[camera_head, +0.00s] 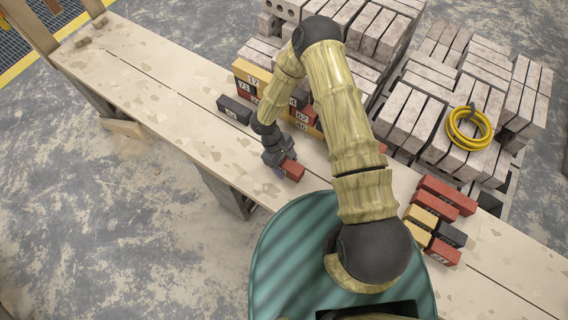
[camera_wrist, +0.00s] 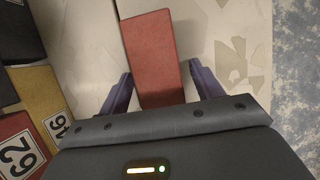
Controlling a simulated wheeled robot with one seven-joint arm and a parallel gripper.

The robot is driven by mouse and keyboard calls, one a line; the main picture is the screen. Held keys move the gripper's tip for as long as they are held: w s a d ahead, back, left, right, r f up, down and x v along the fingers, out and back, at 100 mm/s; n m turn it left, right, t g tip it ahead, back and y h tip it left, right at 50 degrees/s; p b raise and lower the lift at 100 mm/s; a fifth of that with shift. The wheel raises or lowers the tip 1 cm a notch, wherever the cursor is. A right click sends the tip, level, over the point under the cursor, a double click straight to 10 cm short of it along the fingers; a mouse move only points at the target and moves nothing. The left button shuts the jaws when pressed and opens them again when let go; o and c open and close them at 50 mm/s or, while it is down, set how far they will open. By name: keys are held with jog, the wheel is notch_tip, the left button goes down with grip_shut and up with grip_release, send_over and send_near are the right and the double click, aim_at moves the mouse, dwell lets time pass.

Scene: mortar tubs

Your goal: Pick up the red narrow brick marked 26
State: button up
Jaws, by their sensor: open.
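A red narrow brick (camera_head: 292,170) lies on the plank bench by my gripper (camera_head: 280,163). In the wrist view the same red brick (camera_wrist: 152,50) extends between the two purple fingers of my gripper (camera_wrist: 160,82). The fingers are open, with a visible gap on each side of the brick. Its near end is hidden behind the gripper body. No number shows on its visible face, so I cannot tell whether it is the one marked 26.
A stack of yellow, red and black numbered bricks (camera_head: 250,73) stands behind, partly hidden by my arm. A black brick (camera_head: 234,109) lies left of the gripper. More coloured bricks (camera_head: 446,195) lie at right. Grey block stacks and a yellow hose (camera_head: 469,128) are beyond. The bench's left part is mostly clear.

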aim_at(286, 162)
grip_shut()
jog(key=shift+r, duration=0.1)
notch_tip(286, 162, up, 10)
jog(key=shift+f+b, duration=0.1)
jog(key=shift+b, duration=0.3)
dwell(0.3)
dwell(0.4)
